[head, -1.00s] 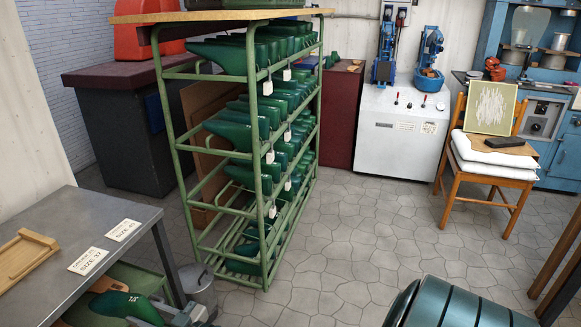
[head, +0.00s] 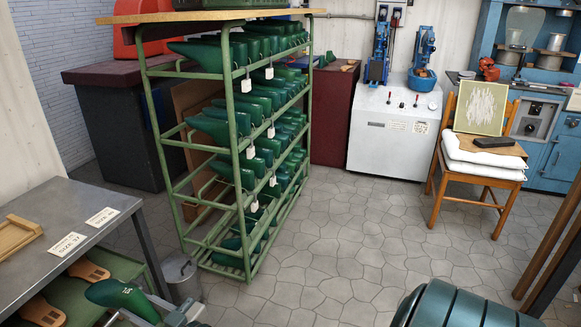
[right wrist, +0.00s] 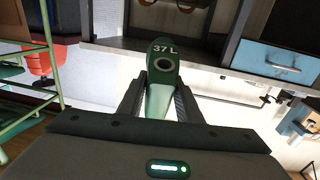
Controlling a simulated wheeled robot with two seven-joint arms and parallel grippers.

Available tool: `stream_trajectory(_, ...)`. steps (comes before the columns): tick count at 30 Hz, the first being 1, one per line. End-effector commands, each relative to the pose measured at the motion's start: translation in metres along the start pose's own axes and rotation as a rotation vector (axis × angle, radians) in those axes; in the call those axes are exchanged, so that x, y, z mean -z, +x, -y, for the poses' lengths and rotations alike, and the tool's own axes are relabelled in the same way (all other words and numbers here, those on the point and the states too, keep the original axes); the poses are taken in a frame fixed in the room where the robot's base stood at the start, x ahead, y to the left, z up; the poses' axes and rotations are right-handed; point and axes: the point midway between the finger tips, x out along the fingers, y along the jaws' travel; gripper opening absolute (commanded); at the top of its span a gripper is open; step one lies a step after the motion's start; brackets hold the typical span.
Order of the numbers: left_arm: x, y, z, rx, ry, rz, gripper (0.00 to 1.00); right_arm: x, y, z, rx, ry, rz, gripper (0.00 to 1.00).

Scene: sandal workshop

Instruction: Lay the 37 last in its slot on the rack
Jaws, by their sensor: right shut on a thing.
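The 37 last is a green foot-shaped block (head: 120,296) low at the left in the head view. In the right wrist view its end reads "37 L" above a round dark hole (right wrist: 163,62). My right gripper (head: 165,312) is shut on it, one finger on each side in the right wrist view (right wrist: 160,90). The last is held clear of the rack. The green metal rack (head: 241,200) stands beyond it, with rows of green lasts on several levels, many with white tags. I cannot make out the tag numbers or the 37 slot. My left gripper is not in view.
A grey metal table (head: 110,195) at the left holds size cards (head: 67,244) and a wooden tray (head: 15,236). Brown soles (head: 88,270) lie below it. A grey bin (head: 181,279) stands between table and rack. The tiled floor right of the rack is clear.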

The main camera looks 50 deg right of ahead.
Motion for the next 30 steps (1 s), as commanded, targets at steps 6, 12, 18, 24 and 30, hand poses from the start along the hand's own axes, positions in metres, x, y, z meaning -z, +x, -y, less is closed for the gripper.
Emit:
stream_trajectory(6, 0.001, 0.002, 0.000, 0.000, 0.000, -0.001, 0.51, 0.031, -0.015, 0.002, -0.049, -0.001, -0.006, 0.06)
stream_trajectory(12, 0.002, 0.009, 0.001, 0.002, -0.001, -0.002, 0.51, 0.065, -0.037, -0.001, -0.118, 0.005, -0.007, 0.06)
stream_trajectory(18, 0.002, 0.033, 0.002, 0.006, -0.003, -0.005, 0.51, 0.111, -0.077, -0.011, -0.215, 0.021, -0.002, 0.06)
stream_trajectory(24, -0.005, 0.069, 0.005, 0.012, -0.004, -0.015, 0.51, 0.138, -0.104, -0.012, -0.248, 0.026, 0.003, 0.06)
stream_trajectory(30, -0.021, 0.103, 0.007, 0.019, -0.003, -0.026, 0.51, 0.160, -0.125, -0.008, -0.252, 0.025, 0.004, 0.06)
